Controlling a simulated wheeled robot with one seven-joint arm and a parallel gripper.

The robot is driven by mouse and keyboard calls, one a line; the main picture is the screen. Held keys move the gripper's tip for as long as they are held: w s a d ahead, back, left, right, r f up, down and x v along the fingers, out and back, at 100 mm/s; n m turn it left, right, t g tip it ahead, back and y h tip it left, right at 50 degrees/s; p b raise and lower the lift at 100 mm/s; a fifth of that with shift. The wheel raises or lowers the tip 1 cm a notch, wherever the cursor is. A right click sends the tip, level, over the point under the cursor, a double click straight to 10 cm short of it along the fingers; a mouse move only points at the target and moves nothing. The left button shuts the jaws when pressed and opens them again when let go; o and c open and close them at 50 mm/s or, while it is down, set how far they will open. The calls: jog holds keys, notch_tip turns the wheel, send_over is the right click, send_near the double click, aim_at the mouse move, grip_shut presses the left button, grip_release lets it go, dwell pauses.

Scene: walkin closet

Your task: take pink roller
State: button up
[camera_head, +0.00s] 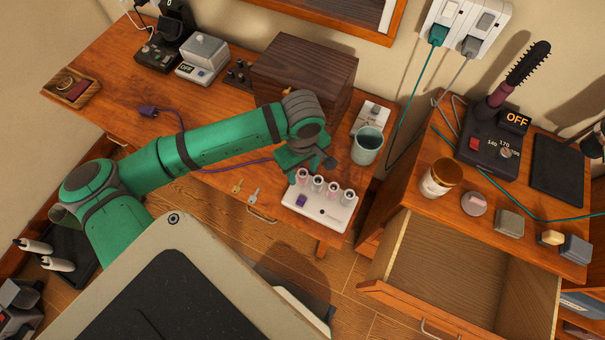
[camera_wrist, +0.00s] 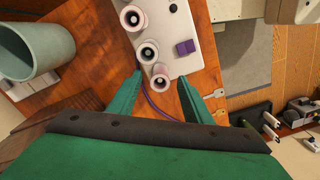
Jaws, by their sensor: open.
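A white roller base (camera_head: 318,214) stands at the front right of the wooden desk and holds a row of several upright rollers. My gripper (camera_head: 300,168) is above the left end of the row.
Other rollers (camera_wrist: 148,52) stand close beside it. A grey-green cup (camera_head: 367,145) is to the right of the base, and a dark wooden box (camera_head: 304,75) is behind. Keys (camera_head: 254,194) lie to the left. An open drawer (camera_head: 470,260) is at the right.

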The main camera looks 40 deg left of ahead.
jog(key=shift+f, duration=0.6)
jog(key=c, duration=1.1)
jog(key=shift+c, duration=0.2)
